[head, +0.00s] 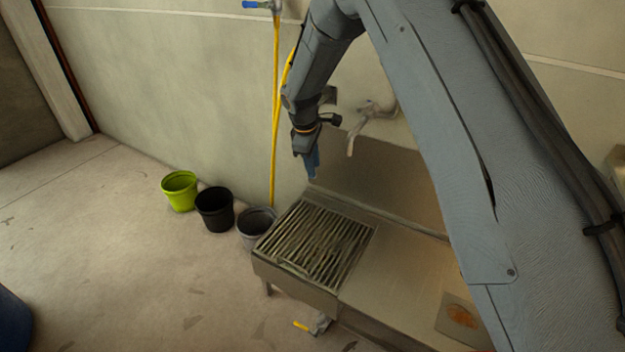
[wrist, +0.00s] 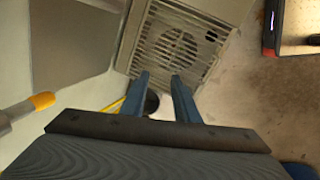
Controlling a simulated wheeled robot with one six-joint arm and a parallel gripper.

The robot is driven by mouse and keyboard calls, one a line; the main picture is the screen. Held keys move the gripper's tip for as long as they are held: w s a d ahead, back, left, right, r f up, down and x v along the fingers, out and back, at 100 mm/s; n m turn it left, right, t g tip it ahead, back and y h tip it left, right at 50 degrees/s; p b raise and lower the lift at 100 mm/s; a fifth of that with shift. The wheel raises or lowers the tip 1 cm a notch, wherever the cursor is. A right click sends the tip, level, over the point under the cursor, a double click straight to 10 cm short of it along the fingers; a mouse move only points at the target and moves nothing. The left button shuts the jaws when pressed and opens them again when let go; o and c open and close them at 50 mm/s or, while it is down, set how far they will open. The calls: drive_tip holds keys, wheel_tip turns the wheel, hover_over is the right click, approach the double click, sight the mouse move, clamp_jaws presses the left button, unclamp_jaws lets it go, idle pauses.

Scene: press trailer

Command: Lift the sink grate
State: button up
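The sink grate (head: 318,245) is a metal panel of parallel slats lying flat over the basin at the left end of the steel sink unit (head: 400,283). In the wrist view the grate (wrist: 172,45) is beyond my fingertips, with a round shape showing through its slats. My gripper (head: 313,172) points down above and behind the grate, near the wall, apart from it. In the wrist view its two blue fingers (wrist: 160,78) are spread with nothing held between them.
Lime (head: 180,191), black (head: 215,210) and grey (head: 257,224) buckets stand on the floor left of the sink. A yellow hose (head: 274,120) hangs down the wall. A pale tap (head: 368,115) sticks out right of my gripper. The left floor is mostly clear.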

wheel_tip(320, 180, down, 8)
drive_tip(key=m+p, duration=0.1)
drive_tip(key=m, duration=0.1)
drive_tip(key=shift+s+a+m+g+y, duration=0.2)
drive_tip(key=shift+s+m+g+y, duration=0.1)
drive_tip(key=shift+s, duration=0.1)
drive_tip(key=shift+c, duration=0.3)
clamp_jaws()
idle(1.1)
drive_tip(key=shift+o, duration=0.3)
unclamp_jaws()
